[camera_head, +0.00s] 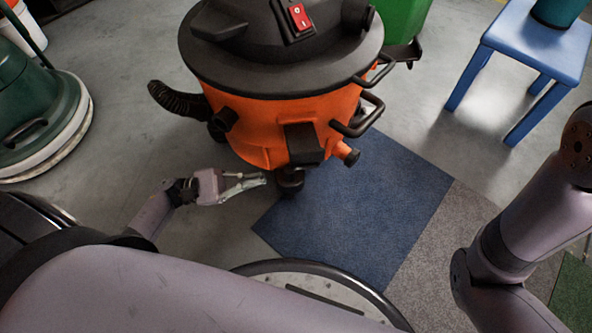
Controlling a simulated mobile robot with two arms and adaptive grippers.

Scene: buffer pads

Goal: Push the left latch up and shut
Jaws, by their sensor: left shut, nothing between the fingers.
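An orange drum vacuum (265,125) with a black lid (270,60) stands upright at the top centre. A black block (303,143) sits on its front, and a black stub (226,119) sticks out at its left. Two black loop-shaped parts stand out at its right, an upper one (378,70) and a lower one (362,117). I cannot tell which part is the left latch. My left gripper (264,180) is shut and empty, low in front of the drum and left of a front caster (289,181). My right arm comes in at the right; its gripper is out of view.
A black hose (178,103) juts from the drum's left. A green floor machine (38,115) stands at the left. A blue stool (530,38) is at the upper right. Blue (355,205) and grey (445,250) carpet pieces lie on the floor. Bare floor lies left of the drum.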

